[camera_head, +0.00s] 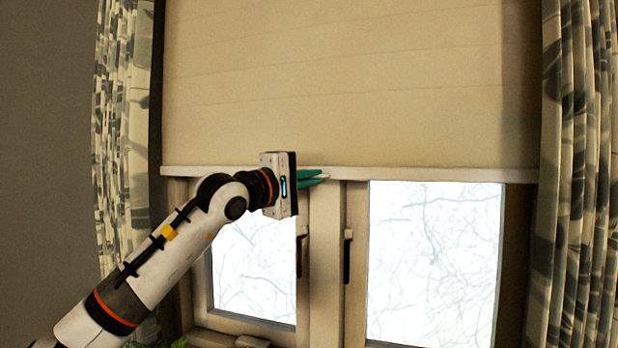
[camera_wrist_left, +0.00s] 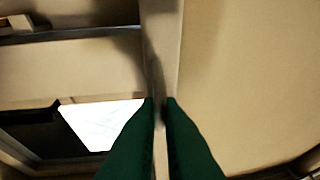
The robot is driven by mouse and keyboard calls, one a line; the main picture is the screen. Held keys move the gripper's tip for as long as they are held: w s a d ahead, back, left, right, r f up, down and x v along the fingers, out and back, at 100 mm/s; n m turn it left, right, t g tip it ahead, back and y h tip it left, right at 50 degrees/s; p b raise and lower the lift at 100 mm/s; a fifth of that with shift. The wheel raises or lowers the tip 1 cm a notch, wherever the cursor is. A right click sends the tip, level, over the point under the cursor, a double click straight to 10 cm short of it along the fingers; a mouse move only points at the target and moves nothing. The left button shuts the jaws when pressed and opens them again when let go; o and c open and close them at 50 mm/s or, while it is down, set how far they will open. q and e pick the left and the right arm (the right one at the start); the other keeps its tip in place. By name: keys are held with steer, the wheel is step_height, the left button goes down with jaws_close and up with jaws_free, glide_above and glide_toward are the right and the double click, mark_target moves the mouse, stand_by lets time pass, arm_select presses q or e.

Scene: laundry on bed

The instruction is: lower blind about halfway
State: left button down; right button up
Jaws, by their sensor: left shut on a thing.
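The beige blind (camera_head: 350,85) hangs over the upper part of the window in the head view, its bottom bar (camera_head: 440,174) running level across both panes. My left gripper (camera_head: 325,177) is shut on the bottom bar near the middle of the window. In the left wrist view the green fingers (camera_wrist_left: 160,102) lie on both sides of the pale bar (camera_wrist_left: 163,50), with the blind cloth (camera_wrist_left: 250,80) to the right. The exact contact is small in the head view. My right gripper is not in view.
Below the bar are two bright window panes (camera_head: 435,260) with dark handles (camera_head: 347,258) near the centre post. Patterned curtains hang at the left (camera_head: 122,110) and right (camera_head: 580,170). A bit of green plant (camera_head: 178,342) shows at the lower left.

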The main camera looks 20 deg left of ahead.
arm_select(q)
steer(key=c, duration=1.6)
jaws_free()
steer(key=b+v, duration=0.3)
steer(key=v, duration=0.9)
steer(key=shift+r, duration=0.1)
